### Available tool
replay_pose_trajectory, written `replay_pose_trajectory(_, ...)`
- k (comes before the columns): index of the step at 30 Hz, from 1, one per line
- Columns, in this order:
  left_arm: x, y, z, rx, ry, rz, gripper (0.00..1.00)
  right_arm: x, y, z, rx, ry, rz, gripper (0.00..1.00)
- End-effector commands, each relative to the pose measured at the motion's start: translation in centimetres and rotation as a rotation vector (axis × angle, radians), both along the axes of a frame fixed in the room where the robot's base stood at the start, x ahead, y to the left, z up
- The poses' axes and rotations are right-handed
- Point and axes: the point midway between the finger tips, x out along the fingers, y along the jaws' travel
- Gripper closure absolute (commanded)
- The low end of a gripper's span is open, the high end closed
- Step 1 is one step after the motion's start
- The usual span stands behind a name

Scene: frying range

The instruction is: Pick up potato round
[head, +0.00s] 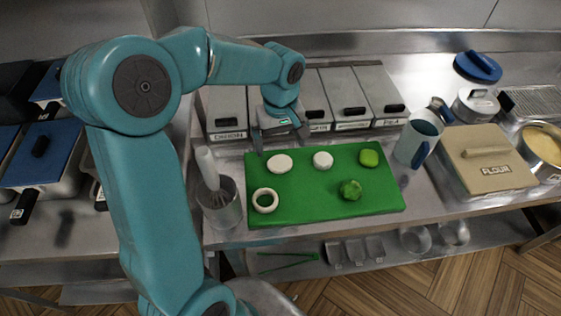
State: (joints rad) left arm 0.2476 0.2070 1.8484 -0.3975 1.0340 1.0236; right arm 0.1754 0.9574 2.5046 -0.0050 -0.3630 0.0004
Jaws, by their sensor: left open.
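A green cutting board (310,205) lies on the steel counter. A flat pale disc (280,163) lies on its upper left, and a smaller, thicker white piece (323,160) lies to the right of it. Either could be the potato round; I cannot tell which from their look. My left gripper (281,142) is open and empty, pointing down just above and behind the pale disc, apart from it. My right gripper is not in view.
The board also holds a white ring (265,208), a green floret (350,190) and a green slice (369,157). Lidded bins (345,95) stand behind.

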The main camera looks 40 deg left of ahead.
Motion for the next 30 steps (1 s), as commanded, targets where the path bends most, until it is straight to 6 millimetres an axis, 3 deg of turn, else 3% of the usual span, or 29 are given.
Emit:
replay_pose_trajectory(5,0.0,0.1,-1.3,0.000,0.002,0.000,0.01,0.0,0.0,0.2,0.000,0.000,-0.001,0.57)
replay_pose_trajectory(13,0.0,-0.1,-5.3,-0.002,0.003,0.001,0.01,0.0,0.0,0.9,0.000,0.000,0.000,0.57)
replay_pose_trajectory(22,0.1,0.0,-6.1,0.000,-0.001,0.001,0.01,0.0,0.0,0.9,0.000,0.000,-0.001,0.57)
replay_pose_trajectory(23,0.1,0.0,-6.1,0.000,-0.001,0.001,0.08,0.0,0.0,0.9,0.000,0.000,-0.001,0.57)
replay_pose_trajectory(27,0.1,0.0,-6.0,0.000,-0.001,0.000,0.49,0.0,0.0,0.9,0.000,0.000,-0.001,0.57)
replay_pose_trajectory(30,0.1,0.0,-6.0,0.000,-0.001,0.001,0.49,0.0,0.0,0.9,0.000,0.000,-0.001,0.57)
